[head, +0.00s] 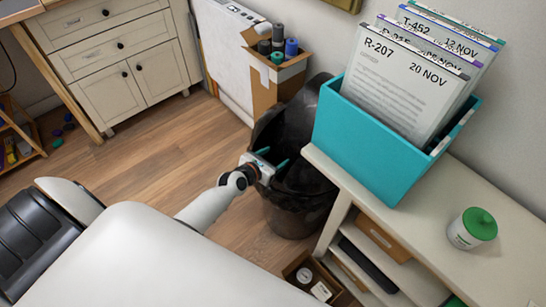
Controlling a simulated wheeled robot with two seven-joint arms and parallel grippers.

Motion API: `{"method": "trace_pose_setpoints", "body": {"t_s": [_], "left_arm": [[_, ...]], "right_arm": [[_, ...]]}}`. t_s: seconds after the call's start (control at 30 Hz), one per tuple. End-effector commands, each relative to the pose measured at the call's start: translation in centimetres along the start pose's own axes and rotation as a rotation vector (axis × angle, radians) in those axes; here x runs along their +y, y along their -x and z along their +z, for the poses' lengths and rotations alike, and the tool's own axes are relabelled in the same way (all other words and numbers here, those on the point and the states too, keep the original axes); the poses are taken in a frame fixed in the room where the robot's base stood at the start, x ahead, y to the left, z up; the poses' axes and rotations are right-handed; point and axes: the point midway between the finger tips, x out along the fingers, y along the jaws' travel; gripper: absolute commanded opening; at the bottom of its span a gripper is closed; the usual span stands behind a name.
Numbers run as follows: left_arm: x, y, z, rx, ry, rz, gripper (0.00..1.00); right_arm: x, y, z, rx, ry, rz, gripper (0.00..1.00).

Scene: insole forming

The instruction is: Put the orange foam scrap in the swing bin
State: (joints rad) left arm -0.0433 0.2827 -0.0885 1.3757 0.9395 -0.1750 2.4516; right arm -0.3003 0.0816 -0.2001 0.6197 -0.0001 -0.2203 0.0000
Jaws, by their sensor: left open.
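The swing bin (295,222) is a dark, glossy bin on the wooden floor, between a cardboard box and the shelf unit. Its upper part is partly hidden by the teal file box and by my gripper. My left gripper (272,160) is at the bin's upper part, its teal-tipped fingers apart, with nothing visible between them. I cannot make out the orange foam scrap anywhere in this view. My right gripper is not in view.
A teal file box (375,140) with labelled cards stands on the cream shelf unit (490,262), near a green-lidded jar (473,228). A cardboard box with rolls (275,85) stands behind the bin. Open floor (150,150) lies to the left.

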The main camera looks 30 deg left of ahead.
Motion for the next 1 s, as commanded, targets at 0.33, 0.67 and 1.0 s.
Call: {"method": "trace_pose_setpoints", "body": {"t_s": [0.33, 0.67, 1.0], "left_arm": [[0.1, 4.2, 0.0, -0.003, 0.002, 0.0, 0.66], [0.0, 10.5, 0.1, -0.002, 0.001, 0.0, 0.66], [0.0, 12.0, 0.0, 0.0, -0.001, 0.0, 0.66]], "right_arm": [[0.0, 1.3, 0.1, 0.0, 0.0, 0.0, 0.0], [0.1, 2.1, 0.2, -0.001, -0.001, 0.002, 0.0], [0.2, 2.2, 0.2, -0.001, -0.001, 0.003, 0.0]]}}
